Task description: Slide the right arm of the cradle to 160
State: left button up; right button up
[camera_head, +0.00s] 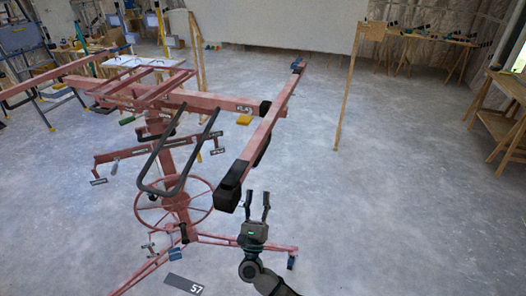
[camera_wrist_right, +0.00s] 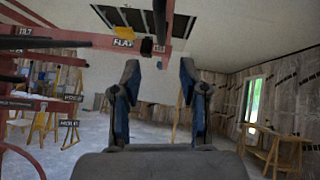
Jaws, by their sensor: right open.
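The cradle (camera_head: 165,85) is a red frame on a wheeled lift stand. Its right arm (camera_head: 272,115) is a long red bar running from far to near, with a black block (camera_head: 228,195) at its near end. No scale number is readable along it. My right gripper (camera_head: 258,207) is open and empty, just right of and below that black block, apart from it. In the right wrist view its two fingers (camera_wrist_right: 158,85) stand wide apart with nothing between them. A red bar (camera_wrist_right: 60,42) with a label crosses above them. My left gripper is not in view.
The stand's red handwheel (camera_head: 150,216) and black looped handle (camera_head: 148,170) are left of my gripper. A red base leg (camera_head: 240,243) runs below it. Wooden worktables (camera_head: 510,85) stand along the right wall.

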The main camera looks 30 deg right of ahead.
aim_at(262, 151)
jog(key=p+x, duration=0.4)
jog(key=x, duration=1)
jog(key=shift+w+d+r, duration=0.1)
jog(key=shift+d+r, duration=0.05)
jog(key=shift+d, duration=0.05)
grip_shut()
